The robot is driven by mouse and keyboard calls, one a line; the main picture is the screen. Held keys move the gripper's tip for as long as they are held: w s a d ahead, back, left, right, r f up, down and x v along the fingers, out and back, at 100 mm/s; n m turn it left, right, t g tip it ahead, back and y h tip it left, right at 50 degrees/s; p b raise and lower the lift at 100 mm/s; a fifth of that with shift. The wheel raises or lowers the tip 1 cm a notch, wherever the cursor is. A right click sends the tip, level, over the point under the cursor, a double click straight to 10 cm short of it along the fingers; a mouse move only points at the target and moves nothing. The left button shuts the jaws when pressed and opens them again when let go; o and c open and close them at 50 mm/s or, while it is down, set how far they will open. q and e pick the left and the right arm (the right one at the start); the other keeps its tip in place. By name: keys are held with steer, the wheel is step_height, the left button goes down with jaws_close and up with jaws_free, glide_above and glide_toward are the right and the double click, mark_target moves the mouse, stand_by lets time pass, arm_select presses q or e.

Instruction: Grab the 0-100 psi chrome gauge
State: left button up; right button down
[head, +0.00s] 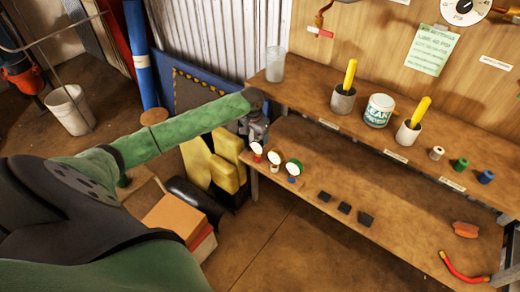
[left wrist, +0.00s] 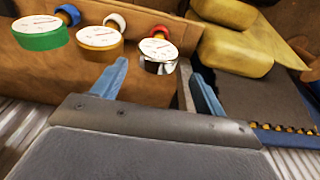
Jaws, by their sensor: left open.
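The chrome gauge (left wrist: 158,57), with a white dial and a red stem cap, is at the right end of a row of three gauges in the left wrist view. In the head view the chrome gauge (head: 257,150) is the leftmost, at the lower shelf's left end. Its dial numbers are too small to read. My left gripper (left wrist: 158,70) is open and empty, its blue fingers on either side of the gauge's line. In the head view the left gripper (head: 255,131) is just behind the gauge; contact cannot be told. My right gripper is not in view.
A brass gauge (left wrist: 98,38) and a green gauge (left wrist: 40,36) stand close beside the chrome one. Yellow padded blocks (head: 226,162) lie left of the shelf. Above and behind is the upper shelf (head: 310,95) with cups and a tin. Black blocks (head: 344,207) lie farther right.

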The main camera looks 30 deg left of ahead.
mark_target(258, 142)
arm_select(q)
steer(key=shift+w+f, duration=0.1)
steer(key=shift+f, duration=0.65)
steer(key=shift+w+d+f, duration=0.1)
steer(key=shift+f, duration=0.75)
steer(key=f, duration=0.1)
steer(key=f+p, duration=0.1)
steer(key=f, duration=0.1)
steer(key=shift+w+d+f, duration=0.1)
steer(key=shift+w+f, duration=0.05)
steer(key=shift+w, duration=0.05)
steer(key=shift+f, duration=0.5)
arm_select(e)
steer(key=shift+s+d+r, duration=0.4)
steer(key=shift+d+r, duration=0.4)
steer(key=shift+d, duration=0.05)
arm_select(q)
steer(key=shift+c, duration=0.4)
steer(key=c, duration=0.8)
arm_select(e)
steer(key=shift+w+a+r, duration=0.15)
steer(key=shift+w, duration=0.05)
